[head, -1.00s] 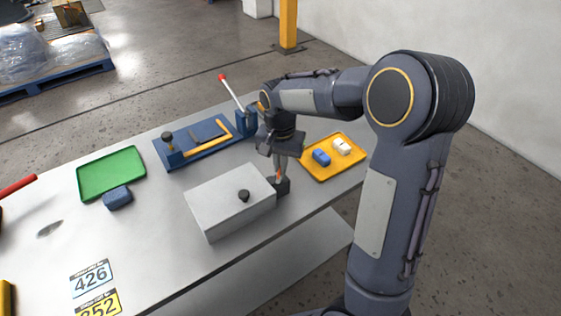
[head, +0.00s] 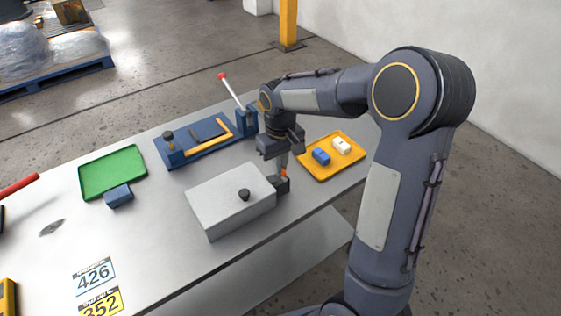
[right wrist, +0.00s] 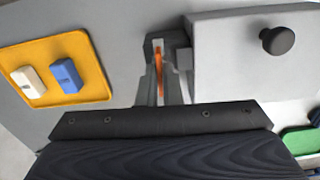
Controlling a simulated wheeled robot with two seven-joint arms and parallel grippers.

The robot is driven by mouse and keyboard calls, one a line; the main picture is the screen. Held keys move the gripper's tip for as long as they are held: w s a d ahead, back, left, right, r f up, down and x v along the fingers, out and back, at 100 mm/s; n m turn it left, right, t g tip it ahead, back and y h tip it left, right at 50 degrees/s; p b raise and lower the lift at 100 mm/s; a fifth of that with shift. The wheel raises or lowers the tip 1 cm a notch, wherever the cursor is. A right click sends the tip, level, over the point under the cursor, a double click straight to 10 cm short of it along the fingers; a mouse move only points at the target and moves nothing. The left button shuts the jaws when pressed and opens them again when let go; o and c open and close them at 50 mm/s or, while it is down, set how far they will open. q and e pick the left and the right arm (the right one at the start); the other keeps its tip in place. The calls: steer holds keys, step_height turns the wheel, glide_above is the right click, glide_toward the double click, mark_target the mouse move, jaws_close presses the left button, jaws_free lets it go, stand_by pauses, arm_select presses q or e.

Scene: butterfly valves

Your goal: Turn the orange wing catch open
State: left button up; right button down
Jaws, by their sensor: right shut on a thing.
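The orange wing catch (head: 284,173) sits on a dark block (head: 281,186) at the right end of the grey box (head: 228,205). My right gripper (head: 284,168) reaches down over it and is shut on the catch. In the right wrist view the orange wing (right wrist: 158,72) stands edge-on between the fingers (right wrist: 161,82), beside the box (right wrist: 235,65). The fingers hide part of the catch. My left gripper is not in view.
A yellow tray (head: 322,179) with a blue and a white block lies to the right. A blue fixture (head: 196,157) with a red-tipped lever (head: 231,92) stands behind. A green tray (head: 113,168) and blue block (head: 118,196) lie left. The box has a black knob (head: 244,194).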

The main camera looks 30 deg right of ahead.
steer(key=shift+n, duration=0.5)
steer(key=c, duration=1.6)
jaws_free()
step_height(320, 180, up, 8)
steer(key=shift+f, duration=0.1)
steer(key=shift+s, duration=0.1)
steer(key=s+a+m+t+y, duration=0.1)
steer(key=s+a+t+y, duration=0.1)
steer(key=s, duration=0.9)
steer(key=s+a+m+t+y, duration=0.1)
steer(key=s+a, duration=0.4)
steer(key=s, duration=0.6)
steer(key=m+t, duration=0.1)
steer(key=t, duration=0.1)
steer(key=shift+a+f+t+y, duration=0.15)
steer(key=shift+f+t+y, duration=0.15)
steer(key=shift+f+y, duration=0.1)
